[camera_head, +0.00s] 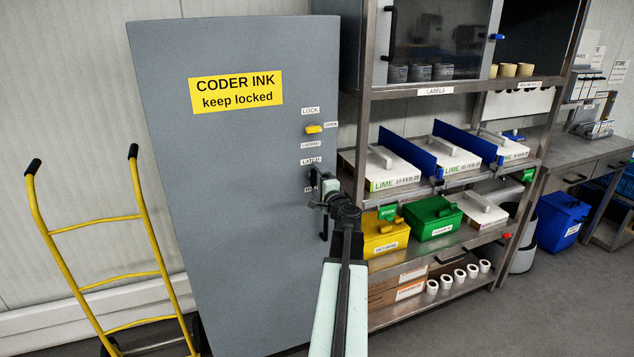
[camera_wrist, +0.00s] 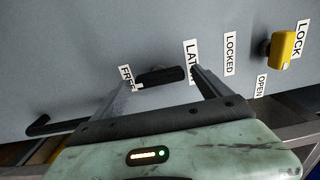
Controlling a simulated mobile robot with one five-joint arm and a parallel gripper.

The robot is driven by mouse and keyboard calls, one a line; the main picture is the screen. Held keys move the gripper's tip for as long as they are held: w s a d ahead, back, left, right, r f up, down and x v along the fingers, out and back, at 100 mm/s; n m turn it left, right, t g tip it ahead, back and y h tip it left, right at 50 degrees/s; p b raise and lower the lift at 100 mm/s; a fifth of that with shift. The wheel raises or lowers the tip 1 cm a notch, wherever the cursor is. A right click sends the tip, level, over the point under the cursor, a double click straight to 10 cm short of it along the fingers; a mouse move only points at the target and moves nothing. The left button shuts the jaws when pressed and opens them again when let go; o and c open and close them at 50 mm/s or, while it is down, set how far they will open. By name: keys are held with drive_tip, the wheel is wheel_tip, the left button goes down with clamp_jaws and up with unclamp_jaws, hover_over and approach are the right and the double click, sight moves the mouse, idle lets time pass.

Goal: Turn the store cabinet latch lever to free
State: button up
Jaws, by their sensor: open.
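The store cabinet (camera_head: 230,200) is a tall grey cabinet with a yellow "CODER INK keep locked" sign. Its black latch lever (camera_wrist: 160,76) shows in the wrist view, lying lengthwise between the FREE label (camera_wrist: 127,77) and the LATCH label (camera_wrist: 191,62). In the wrist view my gripper (camera_wrist: 164,82) is open, with one finger on each side of the lever. I cannot tell whether the fingers touch it.
Above the latch, a yellow lock knob (camera_head: 314,129) points toward the OPEN label. A black door handle (camera_wrist: 55,125) is close below the latch. A shelf rack with boxes and bins (camera_head: 436,215) stands at right; a yellow hand truck (camera_head: 110,250) stands at left.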

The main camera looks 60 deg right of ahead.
drive_tip(key=v, duration=0.7)
drive_tip(key=shift+s+a, duration=0.2)
